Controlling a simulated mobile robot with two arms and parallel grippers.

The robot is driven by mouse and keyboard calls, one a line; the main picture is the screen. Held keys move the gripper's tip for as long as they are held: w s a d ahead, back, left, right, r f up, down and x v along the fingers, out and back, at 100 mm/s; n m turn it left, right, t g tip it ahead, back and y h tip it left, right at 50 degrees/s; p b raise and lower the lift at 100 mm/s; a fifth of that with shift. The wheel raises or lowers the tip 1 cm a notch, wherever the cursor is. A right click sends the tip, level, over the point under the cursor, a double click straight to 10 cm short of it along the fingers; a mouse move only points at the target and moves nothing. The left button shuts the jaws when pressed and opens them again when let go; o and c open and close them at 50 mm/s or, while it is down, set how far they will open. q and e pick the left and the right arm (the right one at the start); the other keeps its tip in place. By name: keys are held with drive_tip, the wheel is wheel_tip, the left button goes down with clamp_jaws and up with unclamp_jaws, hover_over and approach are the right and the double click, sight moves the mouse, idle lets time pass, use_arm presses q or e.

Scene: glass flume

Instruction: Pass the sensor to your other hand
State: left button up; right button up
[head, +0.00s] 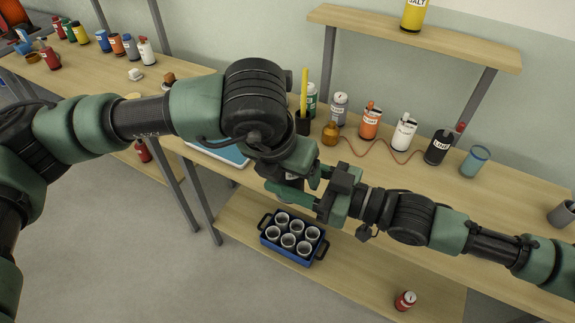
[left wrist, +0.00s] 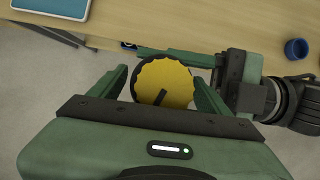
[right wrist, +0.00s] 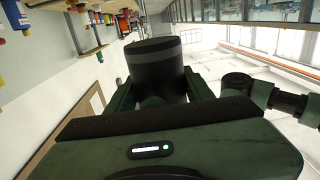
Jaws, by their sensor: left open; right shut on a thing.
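The sensor shows in the left wrist view as a yellow scalloped disc with a dark mark (left wrist: 163,82). In the right wrist view it is a black cylinder (right wrist: 156,62) between the fingers of my right gripper (right wrist: 158,98), which is shut on it. My left gripper (left wrist: 160,92) is open, one finger on each side of the yellow end; I cannot tell if they touch it. In the head view my left gripper (head: 292,187) and right gripper (head: 325,192) meet above the bench front, and they hide the sensor.
Bottles stand along the bench back: grey (head: 339,108), orange (head: 370,122), white (head: 403,133) and black (head: 438,148). A teal cup (head: 475,161) is to their right. A blue crate of cups (head: 270,239) and a red can (head: 405,300) are on the lower shelf.

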use_arm(q)
drive_tip(key=c, duration=1.6)
use_arm(e)
drive_tip(key=o, duration=1.6)
